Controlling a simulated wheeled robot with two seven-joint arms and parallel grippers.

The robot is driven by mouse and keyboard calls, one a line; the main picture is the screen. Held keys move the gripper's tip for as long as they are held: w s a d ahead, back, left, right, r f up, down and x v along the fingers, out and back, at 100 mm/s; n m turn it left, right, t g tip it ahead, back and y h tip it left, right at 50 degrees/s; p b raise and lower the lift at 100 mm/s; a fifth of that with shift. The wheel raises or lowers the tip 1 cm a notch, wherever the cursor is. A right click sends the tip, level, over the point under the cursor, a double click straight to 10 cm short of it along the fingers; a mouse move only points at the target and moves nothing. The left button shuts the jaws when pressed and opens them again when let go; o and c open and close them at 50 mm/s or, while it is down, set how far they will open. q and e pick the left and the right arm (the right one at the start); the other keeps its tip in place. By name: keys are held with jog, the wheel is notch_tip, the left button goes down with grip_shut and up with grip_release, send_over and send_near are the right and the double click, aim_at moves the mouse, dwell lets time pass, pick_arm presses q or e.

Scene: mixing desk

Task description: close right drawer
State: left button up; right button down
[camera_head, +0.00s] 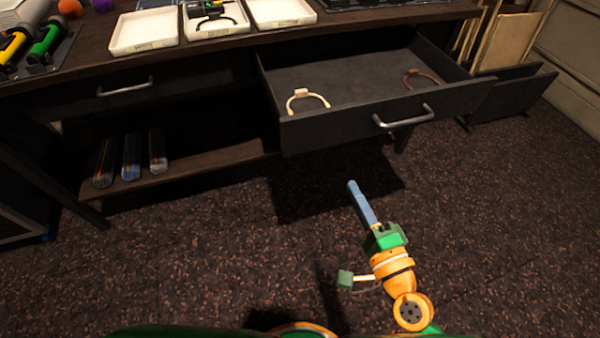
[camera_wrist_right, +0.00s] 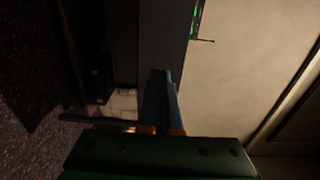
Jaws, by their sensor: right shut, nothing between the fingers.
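The right drawer (camera_head: 350,80) of the desk is pulled open. Its dark front carries a silver bar handle (camera_head: 403,117). A cream headband-shaped item (camera_head: 308,99) and a brown one (camera_head: 421,77) lie inside it. My right gripper (camera_head: 353,187) is shut and empty, its blue fingers together. In the head view it appears in front of and below the drawer front, apart from the handle. Its blue fingers (camera_wrist_right: 160,95) also show in the right wrist view, pointing toward dark and pale surfaces that I cannot identify for certain. My left gripper is not in view.
The left drawer (camera_head: 125,88) is shut. White trays (camera_head: 144,31) stand on the desktop. Several tubes (camera_head: 131,157) lie on the low shelf (camera_head: 205,163). A dark rack with boards (camera_head: 510,90) stands right of the drawer. The speckled floor in front is clear.

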aim_at(327, 133)
jog(key=x, duration=1.4)
jog(key=shift+w+d+r+p, duration=0.1)
jog(key=shift+d+p, duration=0.25)
jog(key=shift+p, duration=0.05)
